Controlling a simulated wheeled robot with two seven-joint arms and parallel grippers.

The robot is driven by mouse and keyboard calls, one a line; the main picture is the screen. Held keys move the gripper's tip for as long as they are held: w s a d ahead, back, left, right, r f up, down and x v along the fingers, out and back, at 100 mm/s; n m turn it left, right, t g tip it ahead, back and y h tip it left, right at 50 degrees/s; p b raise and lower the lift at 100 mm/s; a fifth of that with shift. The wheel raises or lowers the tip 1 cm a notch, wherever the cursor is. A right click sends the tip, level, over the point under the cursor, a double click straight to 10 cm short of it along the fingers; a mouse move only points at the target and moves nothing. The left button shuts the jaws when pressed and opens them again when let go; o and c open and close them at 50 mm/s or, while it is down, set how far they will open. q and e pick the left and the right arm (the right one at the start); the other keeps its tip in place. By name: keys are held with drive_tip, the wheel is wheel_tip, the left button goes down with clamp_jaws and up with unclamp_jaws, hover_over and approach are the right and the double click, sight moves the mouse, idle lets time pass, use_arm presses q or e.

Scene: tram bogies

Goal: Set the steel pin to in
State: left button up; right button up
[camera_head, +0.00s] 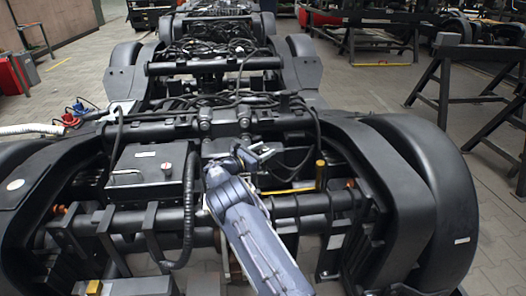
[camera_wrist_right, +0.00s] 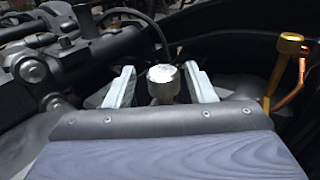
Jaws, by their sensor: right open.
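In the right wrist view a short round metal piece with a bright flat top, apparently the steel pin (camera_wrist_right: 163,73), stands between the two pale fingers of my right gripper (camera_wrist_right: 158,88). The fingers are apart, one on each side of it, with a visible gap. I cannot tell how deep the pin sits, because its lower part is hidden behind the gripper body. In the head view my right gripper (camera_head: 255,156) is over the middle of the near bogie frame (camera_head: 170,130). The pin is too small to make out there. My left gripper does not show.
A yellow-topped handle (camera_wrist_right: 290,45) stands right of the gripper; it also shows in the head view (camera_head: 320,174). A dark box (camera_head: 150,165) and black hose (camera_head: 188,205) lie left of my arm. Dark tubes and cables surround the gripper.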

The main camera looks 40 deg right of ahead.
drive_tip(key=shift+r, duration=0.5)
drive_tip(key=r, duration=0.1)
drive_tip(key=r+p, duration=0.1)
drive_tip(key=r, duration=0.1)
drive_tip(key=shift+s+a+r, duration=0.1)
drive_tip(key=shift+a, duration=0.1)
drive_tip(key=s+a+r+p, duration=0.3)
drive_tip(key=s+a+r, duration=0.5)
drive_tip(key=s, duration=0.2)
drive_tip(key=shift+s+a+r+p, duration=0.15)
drive_tip(key=shift+s+r+p, duration=0.25)
